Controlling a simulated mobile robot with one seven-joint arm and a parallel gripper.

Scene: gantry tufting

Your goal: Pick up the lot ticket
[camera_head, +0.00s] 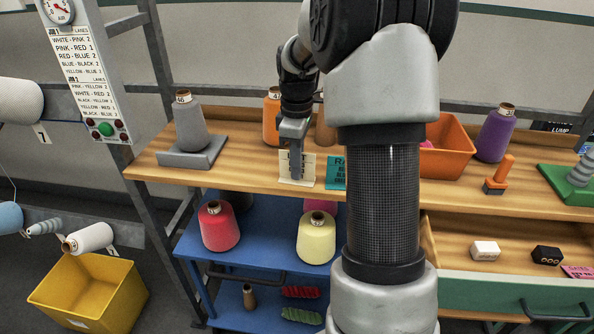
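A small cream card (308,171), which looks like the lot ticket, stands near the front edge of the wooden bench. Its print is too small to read. My gripper (296,172) points down directly in front of the card and covers its middle. The fingers appear edge-on, so I cannot tell whether they are open or shut, or whether they touch the card. A teal card (336,174) with dark lettering stands just right of it, partly hidden by my arm.
Along the wooden bench (240,172) stand a grey cone on a scale-like base (190,155), an orange cone (271,122), an orange bin (450,150) and a purple cone (495,135). A blue cart (265,255) with cones is below; an open drawer (515,262) is at right.

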